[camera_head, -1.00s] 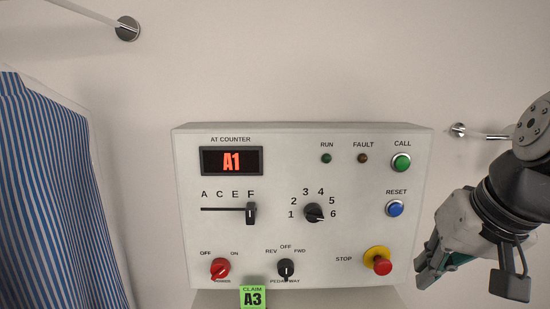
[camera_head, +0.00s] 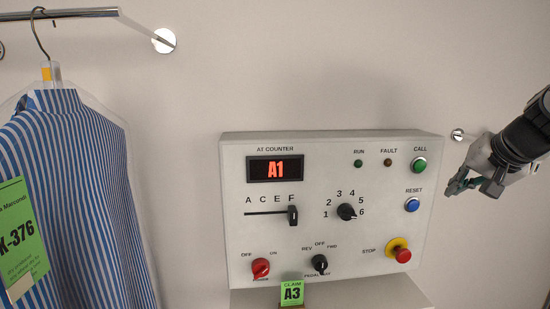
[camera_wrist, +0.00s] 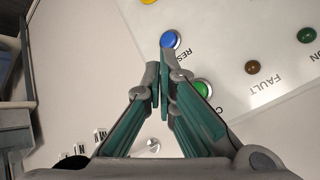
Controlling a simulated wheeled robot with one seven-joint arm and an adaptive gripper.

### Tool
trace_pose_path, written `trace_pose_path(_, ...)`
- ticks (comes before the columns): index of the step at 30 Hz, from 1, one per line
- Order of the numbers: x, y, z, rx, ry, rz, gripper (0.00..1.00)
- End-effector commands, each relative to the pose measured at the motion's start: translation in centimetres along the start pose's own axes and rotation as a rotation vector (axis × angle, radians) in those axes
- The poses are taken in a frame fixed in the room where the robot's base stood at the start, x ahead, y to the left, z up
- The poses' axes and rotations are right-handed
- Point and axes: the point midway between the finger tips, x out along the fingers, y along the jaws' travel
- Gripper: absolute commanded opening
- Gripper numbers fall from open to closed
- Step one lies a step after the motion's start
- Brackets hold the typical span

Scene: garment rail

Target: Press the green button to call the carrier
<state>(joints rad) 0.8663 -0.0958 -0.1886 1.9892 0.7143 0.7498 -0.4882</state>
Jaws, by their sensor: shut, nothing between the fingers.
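The green CALL button (camera_head: 419,165) sits at the top right of the grey control panel (camera_head: 232,200). My gripper (camera_head: 467,187) is to the right of the panel, a little lower than the CALL button and apart from it in the picture. Its fingers are shut with nothing between them. In the wrist view, the fingertips (camera_wrist: 165,72) lie between the blue RESET button (camera_wrist: 170,39) and the green button (camera_wrist: 202,90). I cannot tell the gap to the panel face.
The display (camera_head: 276,168) reads A1; a green claim tag (camera_head: 291,292) reads A3. The red STOP button (camera_head: 403,255) is at lower right. The RUN lamp (camera_head: 358,163) looks dark. A bagged striped shirt (camera_head: 80,180) hangs on the rail (camera_head: 75,14) at left.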

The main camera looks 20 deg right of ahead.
Motion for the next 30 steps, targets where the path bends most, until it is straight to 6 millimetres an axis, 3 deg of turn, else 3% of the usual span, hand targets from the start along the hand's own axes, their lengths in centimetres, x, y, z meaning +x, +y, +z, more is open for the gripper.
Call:
trace_pose_path(8,0.6,-0.4,-0.3,-0.002,-0.002,0.000,0.00)
trace_pose_path(21,4.5,-3.3,-3.1,-0.002,-0.003,-0.001,0.00)
trace_pose_path(30,6.0,-4.4,-4.2,-0.002,-0.002,-0.001,0.00)
